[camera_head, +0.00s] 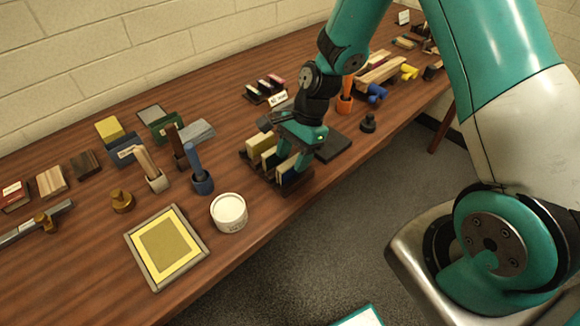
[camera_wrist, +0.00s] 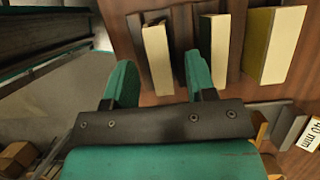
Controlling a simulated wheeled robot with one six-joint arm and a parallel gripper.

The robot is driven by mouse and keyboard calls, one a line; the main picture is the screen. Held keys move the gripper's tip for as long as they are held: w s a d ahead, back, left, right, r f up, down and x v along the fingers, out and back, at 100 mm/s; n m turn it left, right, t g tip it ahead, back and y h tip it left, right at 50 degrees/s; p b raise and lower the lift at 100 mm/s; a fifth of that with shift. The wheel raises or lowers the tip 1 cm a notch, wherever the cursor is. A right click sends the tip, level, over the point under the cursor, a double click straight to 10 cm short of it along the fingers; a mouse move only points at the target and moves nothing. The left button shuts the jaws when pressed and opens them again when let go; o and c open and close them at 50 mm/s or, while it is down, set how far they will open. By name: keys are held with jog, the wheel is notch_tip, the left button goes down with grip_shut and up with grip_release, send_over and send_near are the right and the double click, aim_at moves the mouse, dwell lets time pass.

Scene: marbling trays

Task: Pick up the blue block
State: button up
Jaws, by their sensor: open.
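The blue block (camera_head: 291,178) stands at the near end of a dark slotted rack (camera_head: 268,174) by the table's front edge. It has a cream face and is partly hidden by my gripper (camera_head: 296,156). In the wrist view, my gripper (camera_wrist: 158,68) is open, with one teal finger on each side of a cream-faced block (camera_wrist: 158,45), which appears to be the blue one. Its blue side barely shows there. I cannot tell whether either finger touches it.
Other cream-faced blocks stand close by in the rack, one green-sided (camera_wrist: 219,50) and one yellow-green (camera_wrist: 273,45). A white tub (camera_head: 229,213) and a framed yellow tray (camera_head: 166,247) lie to the left. A black stamp (camera_head: 368,123) stands to the right.

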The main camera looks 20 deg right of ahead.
aim_at(291, 162)
jog(key=shift+x, duration=1.1)
grip_shut()
notch_tip(291, 162, up, 20)
jog(key=shift+b, duration=0.4)
